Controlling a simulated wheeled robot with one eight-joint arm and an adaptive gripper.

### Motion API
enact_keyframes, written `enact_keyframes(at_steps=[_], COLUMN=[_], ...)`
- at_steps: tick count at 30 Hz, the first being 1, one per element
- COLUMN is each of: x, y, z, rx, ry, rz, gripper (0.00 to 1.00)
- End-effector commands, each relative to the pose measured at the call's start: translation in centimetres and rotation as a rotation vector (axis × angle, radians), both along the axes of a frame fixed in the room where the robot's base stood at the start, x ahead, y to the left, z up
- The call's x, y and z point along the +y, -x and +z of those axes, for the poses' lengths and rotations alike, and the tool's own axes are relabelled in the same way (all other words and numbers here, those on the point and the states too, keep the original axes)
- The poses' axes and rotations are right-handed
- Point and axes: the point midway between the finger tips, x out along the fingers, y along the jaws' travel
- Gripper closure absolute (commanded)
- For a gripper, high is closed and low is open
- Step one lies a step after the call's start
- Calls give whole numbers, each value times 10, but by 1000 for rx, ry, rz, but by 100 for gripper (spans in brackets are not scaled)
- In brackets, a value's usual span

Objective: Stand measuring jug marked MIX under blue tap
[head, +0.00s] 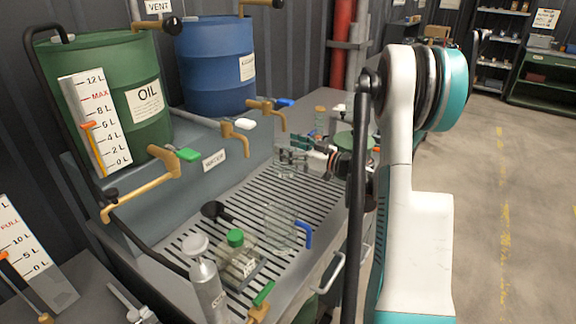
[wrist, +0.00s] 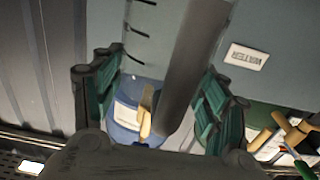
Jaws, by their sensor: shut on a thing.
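My gripper (head: 297,160) is shut on the dark grey handle (wrist: 190,75) of a clear measuring jug (head: 286,167), low over the slotted grey drain tray (head: 322,195). Black scale marks show through it in the wrist view. Its MIX marking cannot be read, and I cannot tell if its base touches the tray. The blue-levered brass tap (head: 268,106) is above and slightly left of the jug in the head view; a brass spout (wrist: 147,115) shows beyond the handle in the wrist view. A second clear jug (head: 282,222) with a blue handle stands nearer on the tray.
The white-levered tap (head: 236,129) and green-levered tap (head: 160,178) project to the left. A green-capped bottle (head: 238,258), a black scoop or funnel (head: 214,210) and a grey canister (head: 208,287) occupy the near tray. Several small items crowd behind my gripper.

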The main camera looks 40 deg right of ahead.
Motion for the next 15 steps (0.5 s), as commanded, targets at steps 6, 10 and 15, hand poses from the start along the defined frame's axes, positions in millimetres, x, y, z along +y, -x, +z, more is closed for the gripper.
enact_keyframes(at_steps=[6,10,15], x=[0,0,0], y=[0,0,0], z=[-23,-41,-43], rx=[0,0,0], ry=[0,0,0], rz=[0,0,0], gripper=[71,71,71])
